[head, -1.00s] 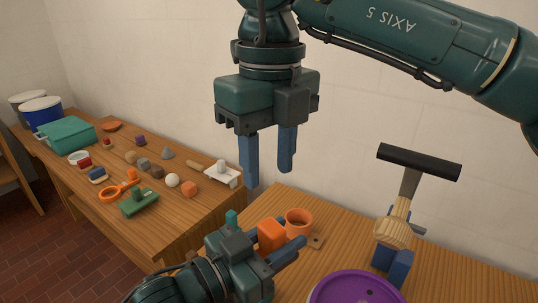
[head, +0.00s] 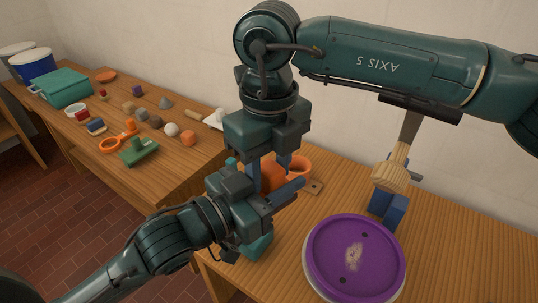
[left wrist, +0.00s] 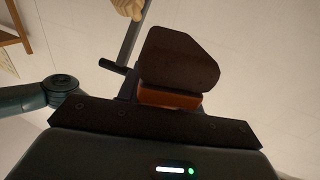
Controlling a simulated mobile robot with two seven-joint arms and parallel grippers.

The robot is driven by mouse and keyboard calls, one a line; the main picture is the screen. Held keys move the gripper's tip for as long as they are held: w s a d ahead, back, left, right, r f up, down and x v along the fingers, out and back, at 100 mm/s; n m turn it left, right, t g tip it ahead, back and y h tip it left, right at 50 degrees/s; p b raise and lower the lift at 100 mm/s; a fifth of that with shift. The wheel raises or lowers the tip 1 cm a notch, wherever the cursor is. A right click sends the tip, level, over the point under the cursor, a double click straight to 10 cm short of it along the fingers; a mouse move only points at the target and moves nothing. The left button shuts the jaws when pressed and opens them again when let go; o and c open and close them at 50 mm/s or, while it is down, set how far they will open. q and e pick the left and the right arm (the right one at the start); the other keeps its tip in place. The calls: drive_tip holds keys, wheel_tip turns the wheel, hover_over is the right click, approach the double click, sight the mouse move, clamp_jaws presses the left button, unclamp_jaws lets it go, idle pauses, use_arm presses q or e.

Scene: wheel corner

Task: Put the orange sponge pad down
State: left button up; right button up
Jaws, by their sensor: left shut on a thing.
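The orange sponge pad (head: 269,182) is between the fingers of my left gripper (head: 283,192), which is shut on it at the left end of the near table. In the left wrist view an orange strip of it (left wrist: 170,97) shows below a dark brown shape I cannot identify. My right gripper (head: 270,177) hangs from above with its two blue fingers pointing down, apart. Its fingers overlap the pad in the head view and partly hide it. I cannot tell whether they touch it.
A purple round disc (head: 335,277) lies at the front right. A wooden-handled tool (head: 391,174) stands in a blue holder behind it. The left table (head: 175,165) carries many small items. Bare wood is right of the disc.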

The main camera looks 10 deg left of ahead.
drive_tip(key=c, duration=0.7)
use_arm(q)
drive_tip(key=o, duration=1.2)
drive_tip(key=shift+c, duration=0.2)
use_arm(e)
drive_tip(key=shift+s+a, duration=0.15)
clamp_jaws()
use_arm(q)
drive_tip(key=shift+f, duration=0.1)
